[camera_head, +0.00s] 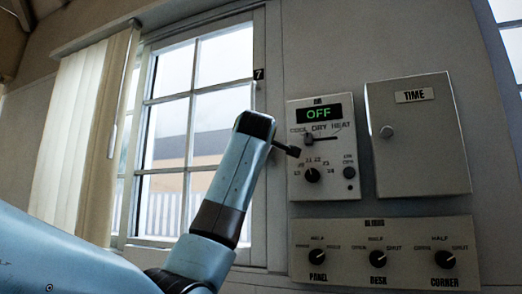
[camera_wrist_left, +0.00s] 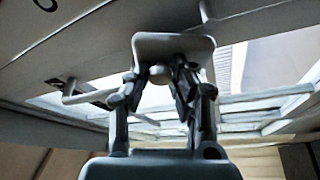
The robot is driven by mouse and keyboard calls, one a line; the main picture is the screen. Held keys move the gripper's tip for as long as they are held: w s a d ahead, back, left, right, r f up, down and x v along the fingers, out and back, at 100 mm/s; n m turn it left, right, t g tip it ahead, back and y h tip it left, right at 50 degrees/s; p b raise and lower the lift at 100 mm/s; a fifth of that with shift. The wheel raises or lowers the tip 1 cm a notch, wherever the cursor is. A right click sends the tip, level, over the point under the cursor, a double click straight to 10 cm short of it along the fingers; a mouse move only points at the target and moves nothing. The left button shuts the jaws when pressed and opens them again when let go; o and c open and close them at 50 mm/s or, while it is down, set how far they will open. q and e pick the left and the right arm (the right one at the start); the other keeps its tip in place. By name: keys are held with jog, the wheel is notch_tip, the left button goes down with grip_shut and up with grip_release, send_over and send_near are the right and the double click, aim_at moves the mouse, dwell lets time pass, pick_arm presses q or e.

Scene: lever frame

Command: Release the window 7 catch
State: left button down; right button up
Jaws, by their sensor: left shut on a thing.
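Window 7 (camera_head: 195,125) is in the head view, with its "7" label (camera_head: 258,75) on the frame's right side. My left arm rises from the lower left in front of the window frame, and its wrist hides the fingers there. In the left wrist view my left gripper (camera_wrist_left: 160,76) is shut on a pale grey plate-like piece (camera_wrist_left: 172,46), apparently the window 7 catch. The piece stands close to the frame, and its lower part is partly hidden by the fingers. I cannot tell whether the catch is released. My right gripper is in neither view.
Right of the window are a control panel reading "OFF" (camera_head: 315,115), a closed "TIME" box (camera_head: 418,140) and a blinds panel (camera_head: 383,276) with knobs. A pale blind (camera_head: 82,140) hangs left.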

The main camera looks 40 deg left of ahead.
pick_arm(q)
jog(key=shift+a+n+g, duration=0.35)
jog(key=shift+n+g, duration=0.05)
jog(key=shift+n, duration=0.7)
jog(key=c, duration=1.1)
grip_release()
jog(key=shift+s+a+r, duration=0.1)
jog(key=v, duration=1.2)
jog(key=shift+r, duration=0.15)
